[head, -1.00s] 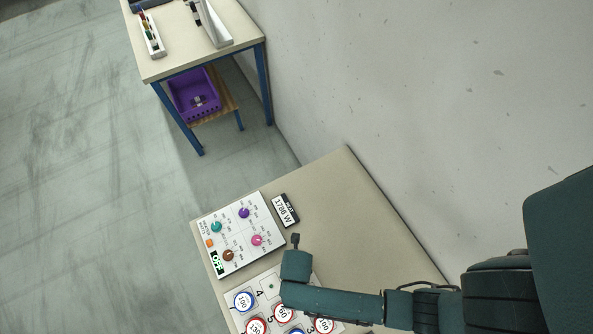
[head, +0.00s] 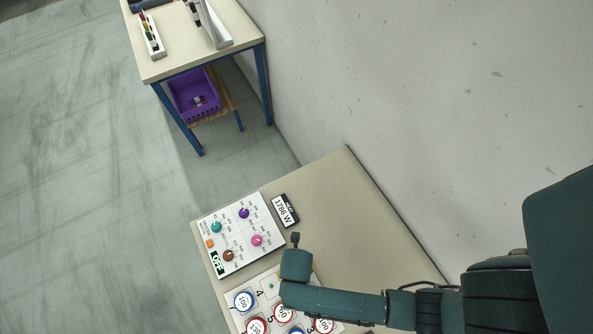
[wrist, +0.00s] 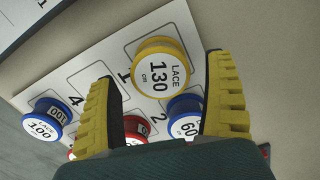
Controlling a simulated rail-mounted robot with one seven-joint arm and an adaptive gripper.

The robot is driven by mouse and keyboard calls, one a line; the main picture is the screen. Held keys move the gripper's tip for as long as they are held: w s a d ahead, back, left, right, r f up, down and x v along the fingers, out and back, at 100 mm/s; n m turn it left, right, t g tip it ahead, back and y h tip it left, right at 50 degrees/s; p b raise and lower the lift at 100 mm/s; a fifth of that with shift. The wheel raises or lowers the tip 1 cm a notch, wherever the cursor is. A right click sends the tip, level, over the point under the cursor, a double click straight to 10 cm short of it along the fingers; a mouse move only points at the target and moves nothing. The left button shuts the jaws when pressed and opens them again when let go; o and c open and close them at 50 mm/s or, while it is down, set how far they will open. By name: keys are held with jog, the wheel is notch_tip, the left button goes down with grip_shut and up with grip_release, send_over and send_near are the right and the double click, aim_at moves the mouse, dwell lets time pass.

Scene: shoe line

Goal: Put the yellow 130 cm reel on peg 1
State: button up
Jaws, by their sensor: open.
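The yellow 130 cm reel (wrist: 160,67) shows in the wrist view, just beyond and between my fingertips, label facing the camera. It stands above or near the square marked 1 on the white peg board (wrist: 95,59); I cannot tell whether it is seated on the peg. My gripper (wrist: 160,90) has its yellow ribbed fingers spread wide, with the reel apart from both. In the head view my arm covers part of the board, and the yellow reel is almost wholly hidden.
Blue and red reels stand close by on the board, including a blue 100 reel (head: 244,301) and a blue 60 reel (wrist: 187,124). A panel with coloured knobs (head: 238,234) and a display reading 1786 W (head: 285,210) lie beside it. The table's far part is clear.

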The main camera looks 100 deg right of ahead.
notch_tip(320, 180, up, 10)
jog(key=p, duration=0.1)
jog(key=shift+r, duration=0.15)
jog(key=w+d+r+m+t+h, duration=0.15)
jog(key=w+r+m+t, duration=0.7)
jog(key=w+r, duration=1.35)
jog(key=w+a+r+m+t, duration=0.25)
jog(key=r+m+t, duration=0.2)
jog(key=r, duration=0.75)
jog(key=w+a+r+m+t, duration=0.25)
jog(key=w+r+t, duration=0.2)
jog(key=r, duration=0.85)
jog(key=s+a+r+m+t+y, duration=0.1)
jog(key=s+r+m+t, duration=0.3)
jog(key=r, duration=0.8)
jog(key=shift+s+a+m+t, duration=0.15)
jog(key=shift+a+m+t, duration=0.05)
jog(key=shift+m+t, duration=0.2)
